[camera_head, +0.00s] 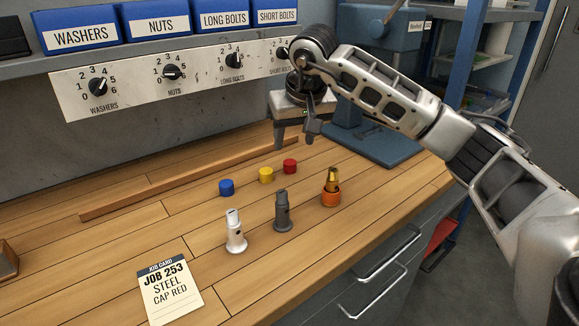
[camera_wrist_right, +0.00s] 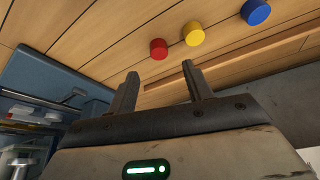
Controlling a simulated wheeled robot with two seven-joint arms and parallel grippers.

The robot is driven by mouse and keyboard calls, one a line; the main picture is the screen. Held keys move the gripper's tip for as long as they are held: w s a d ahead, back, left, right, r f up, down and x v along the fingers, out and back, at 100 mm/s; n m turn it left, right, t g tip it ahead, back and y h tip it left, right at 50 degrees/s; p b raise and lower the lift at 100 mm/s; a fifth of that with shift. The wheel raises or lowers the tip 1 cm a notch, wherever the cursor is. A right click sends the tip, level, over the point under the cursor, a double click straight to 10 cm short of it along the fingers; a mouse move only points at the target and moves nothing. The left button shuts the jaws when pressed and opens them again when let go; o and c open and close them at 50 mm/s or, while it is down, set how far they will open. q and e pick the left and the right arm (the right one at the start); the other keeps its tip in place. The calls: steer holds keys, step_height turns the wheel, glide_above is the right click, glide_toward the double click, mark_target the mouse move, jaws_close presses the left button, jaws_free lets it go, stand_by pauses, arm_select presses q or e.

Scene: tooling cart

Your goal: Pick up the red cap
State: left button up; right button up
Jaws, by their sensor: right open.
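The red cap (camera_head: 290,166) stands on the wooden bench, to the right of the yellow cap (camera_head: 266,175) and the blue cap (camera_head: 227,187). My right gripper (camera_head: 294,134) is above the bench, beyond and above the red cap, with its jaws open and empty. In the right wrist view the red cap (camera_wrist_right: 159,48) lies past the open fingers (camera_wrist_right: 160,84), apart from them. The yellow cap (camera_wrist_right: 193,33) and blue cap (camera_wrist_right: 256,12) also show there. My left gripper is in neither view.
A light metal post (camera_head: 236,232), a dark grey post (camera_head: 282,213) and a brass piece in an orange base (camera_head: 331,190) stand nearer. A job card (camera_head: 170,286) reads "STEEL CAP RED". A wooden strip (camera_head: 180,183) lies behind the caps. A blue-grey machine (camera_head: 375,140) stands at the right.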

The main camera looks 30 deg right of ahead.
mark_target(290, 162)
steer(key=x, duration=0.7)
steer(key=shift+w+d+f, duration=0.1)
steer(key=shift+w+f, duration=0.1)
steer(key=shift+f, duration=0.1)
steer(key=c, duration=1)
